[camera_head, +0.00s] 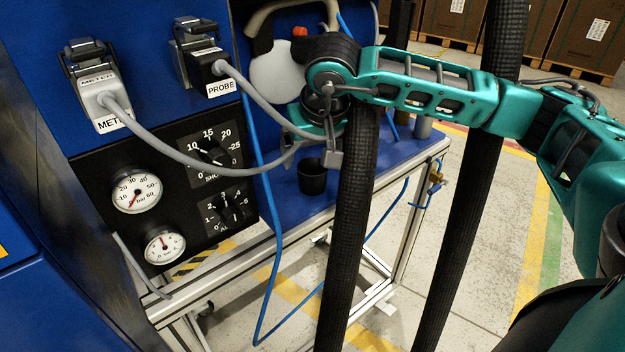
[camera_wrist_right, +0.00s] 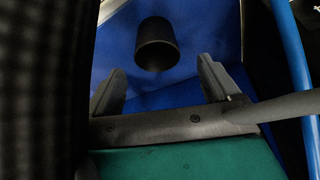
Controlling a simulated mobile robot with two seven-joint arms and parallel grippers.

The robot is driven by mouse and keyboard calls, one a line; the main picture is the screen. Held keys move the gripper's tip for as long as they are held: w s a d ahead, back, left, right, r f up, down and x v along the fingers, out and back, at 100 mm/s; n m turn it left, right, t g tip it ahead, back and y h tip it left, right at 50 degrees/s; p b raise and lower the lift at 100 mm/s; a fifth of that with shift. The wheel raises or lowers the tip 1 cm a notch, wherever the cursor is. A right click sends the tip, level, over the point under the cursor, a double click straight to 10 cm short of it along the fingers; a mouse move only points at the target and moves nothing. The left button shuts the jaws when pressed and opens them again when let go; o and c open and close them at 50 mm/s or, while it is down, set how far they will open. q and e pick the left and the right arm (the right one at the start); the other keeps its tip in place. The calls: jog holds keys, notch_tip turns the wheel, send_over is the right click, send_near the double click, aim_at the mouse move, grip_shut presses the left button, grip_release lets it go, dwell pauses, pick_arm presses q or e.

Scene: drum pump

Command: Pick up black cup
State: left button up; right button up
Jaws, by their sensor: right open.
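The black cup (camera_head: 312,177) stands upright on the blue table top (camera_head: 292,206), beside the dark gauge panel. My right gripper (camera_head: 318,150) is just above and behind the cup in the head view, partly hidden by a thick black hose. In the right wrist view the cup (camera_wrist_right: 157,45) is beyond the two grey fingertips (camera_wrist_right: 160,75), roughly midway between them. The fingers are apart and nothing is between them. My left gripper is in neither view.
A grey cable (camera_head: 200,165) and a blue hose (camera_head: 262,190) cross near the cup. A blue panel with METER (camera_head: 100,95) and PROBE (camera_head: 212,80) plugs stands at left. A grey cylinder (camera_head: 422,127) stands at the table's right.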

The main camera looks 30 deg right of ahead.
aim_at(313, 168)
jog(key=x, duration=0.5)
jog(key=shift+s+d+f+b, duration=0.1)
jog(key=shift+s+f+b, duration=0.15)
jog(key=shift+b, duration=0.15)
jog(key=c, duration=1.1)
